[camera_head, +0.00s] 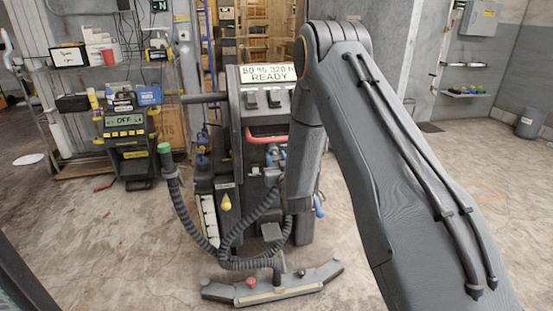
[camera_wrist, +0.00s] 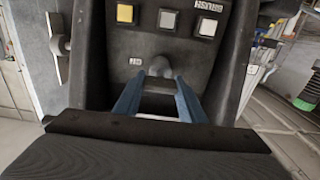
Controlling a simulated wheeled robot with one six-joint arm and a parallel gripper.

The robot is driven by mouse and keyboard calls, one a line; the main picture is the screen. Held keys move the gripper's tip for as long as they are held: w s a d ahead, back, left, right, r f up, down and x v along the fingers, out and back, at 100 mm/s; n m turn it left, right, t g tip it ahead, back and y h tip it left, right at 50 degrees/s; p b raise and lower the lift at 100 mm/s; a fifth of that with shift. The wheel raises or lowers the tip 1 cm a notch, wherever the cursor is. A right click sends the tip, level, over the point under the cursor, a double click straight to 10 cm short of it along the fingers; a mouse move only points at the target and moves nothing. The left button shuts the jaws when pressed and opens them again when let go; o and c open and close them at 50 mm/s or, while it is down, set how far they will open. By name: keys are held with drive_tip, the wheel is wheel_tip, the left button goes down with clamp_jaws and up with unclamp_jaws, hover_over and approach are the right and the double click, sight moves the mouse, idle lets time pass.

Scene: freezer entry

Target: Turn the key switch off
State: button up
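A grey rounded knob (camera_wrist: 160,68), which looks like the key switch, sits on a dark recessed panel (camera_wrist: 115,55) in the wrist view. A small white label is beside it; I cannot read it. My gripper (camera_wrist: 158,88) is open, its two blue fingers pointing at the knob, one toward each side. I cannot tell whether they touch it. The panel belongs to the dark grey floor machine (camera_head: 232,125) in the head view, whose display (camera_head: 268,73) reads READY. In the head view my arm hides most of the gripper and the knob.
Yellow and white square buttons (camera_wrist: 125,13) lie beyond the knob. A red handle (camera_head: 267,138) crosses the machine's front. A charger (camera_head: 125,120) showing OFF stands left.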

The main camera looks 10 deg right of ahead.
drive_tip(key=c, duration=0.5)
drive_tip(key=n, duration=0.4)
drive_tip(key=shift+a, duration=0.1)
drive_tip(key=n, duration=0.4)
drive_tip(key=shift+f+b, duration=0.1)
drive_tip(key=shift+b, duration=0.25)
drive_tip(key=n, duration=0.5)
drive_tip(key=shift+a+n, duration=0.1)
drive_tip(key=shift+n, duration=0.2)
drive_tip(key=shift+f+n+b, duration=0.15)
drive_tip(key=shift+n+b, duration=0.2)
drive_tip(key=shift+n, duration=1.85)
